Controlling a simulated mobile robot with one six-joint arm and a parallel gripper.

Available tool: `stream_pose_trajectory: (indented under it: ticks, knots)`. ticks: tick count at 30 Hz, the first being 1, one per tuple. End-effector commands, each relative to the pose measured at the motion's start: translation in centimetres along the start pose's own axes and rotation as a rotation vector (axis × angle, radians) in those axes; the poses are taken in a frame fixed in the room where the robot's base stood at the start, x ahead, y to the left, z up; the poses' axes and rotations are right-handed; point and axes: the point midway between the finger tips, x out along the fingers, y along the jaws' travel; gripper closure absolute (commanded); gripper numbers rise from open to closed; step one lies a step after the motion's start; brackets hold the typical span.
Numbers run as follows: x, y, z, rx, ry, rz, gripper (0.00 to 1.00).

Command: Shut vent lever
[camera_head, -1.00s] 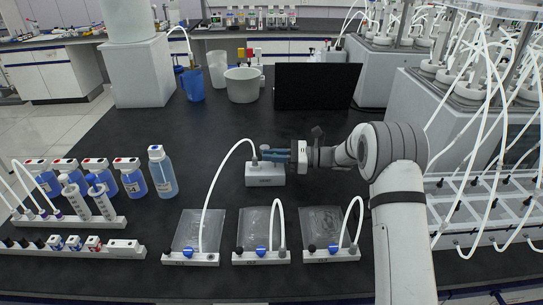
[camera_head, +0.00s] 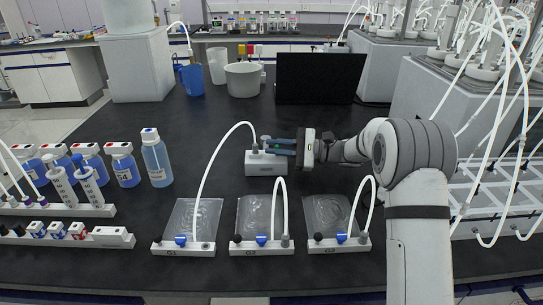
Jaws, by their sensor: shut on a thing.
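My gripper (camera_head: 283,146) reaches in from the right at the small white vent block (camera_head: 264,169) in the middle of the bench. Its fingers are shut at the top of the block, on what appears to be the vent lever (camera_head: 266,140). The lever is small and largely hidden by the fingers, so its exact angle cannot be told. A white tube (camera_head: 214,157) runs from the block's top left and arches down to the left gas bag (camera_head: 193,221).
Three clear bags with blue valves stand at the front, including the middle bag (camera_head: 262,220) and right bag (camera_head: 334,218). Blue-liquid bottles (camera_head: 156,160) and racks are at the left. A black panel (camera_head: 318,78) and white tub (camera_head: 243,79) stand behind. Tubed reactors are at the right.

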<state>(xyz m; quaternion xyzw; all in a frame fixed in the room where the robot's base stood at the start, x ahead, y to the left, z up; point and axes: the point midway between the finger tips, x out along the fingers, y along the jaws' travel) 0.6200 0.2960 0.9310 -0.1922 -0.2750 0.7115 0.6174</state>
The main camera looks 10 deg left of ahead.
Motion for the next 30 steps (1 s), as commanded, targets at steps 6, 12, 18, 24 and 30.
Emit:
stream_pose_trajectory:
  ticks: [6,12,18,24,30]
  knots:
    - [-0.39,0.62,-0.05,-0.159,-0.015,-0.005,1.0]
    - [-0.38,0.82,0.22,-0.253,-0.026,-0.004,1.0]
    - [-0.33,0.94,0.38,-0.301,-0.032,-0.003,1.0]
    - [-0.27,1.02,0.46,-0.313,-0.035,-0.001,1.0]
    - [-0.21,1.09,0.45,-0.311,-0.036,0.001,1.0]
